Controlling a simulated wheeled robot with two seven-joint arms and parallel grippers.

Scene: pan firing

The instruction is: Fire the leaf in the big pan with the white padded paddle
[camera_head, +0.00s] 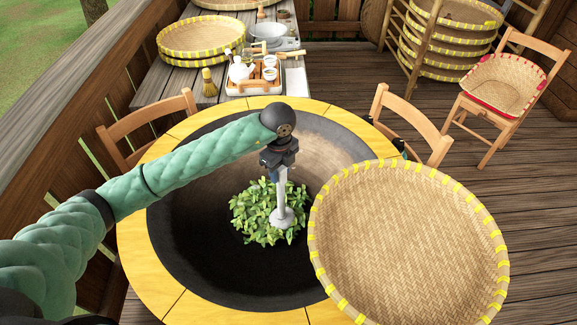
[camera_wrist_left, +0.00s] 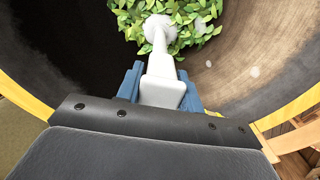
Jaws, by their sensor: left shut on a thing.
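The big pan (camera_head: 190,250) is a dark round bowl set in a yellow wooden ring. A heap of green leaf (camera_head: 250,212) lies at its bottom, and it also shows in the left wrist view (camera_wrist_left: 200,22). My left gripper (camera_head: 274,174) is over the pan, shut on the handle of the white padded paddle (camera_head: 283,205). The paddle points down, and its rounded white head (camera_head: 283,218) is at the leaf heap. In the left wrist view the paddle (camera_wrist_left: 163,85) runs from between the blue fingers to the leaf. My right gripper is not seen.
A large woven tray (camera_head: 410,245) with yellow-marked rim covers the pan's right front edge. Chairs (camera_head: 412,122) stand behind the ring. A side table holds a tea tray (camera_head: 262,82), a small brush (camera_head: 209,84) and stacked baskets (camera_head: 200,37). More baskets (camera_head: 440,50) are racked at the back right.

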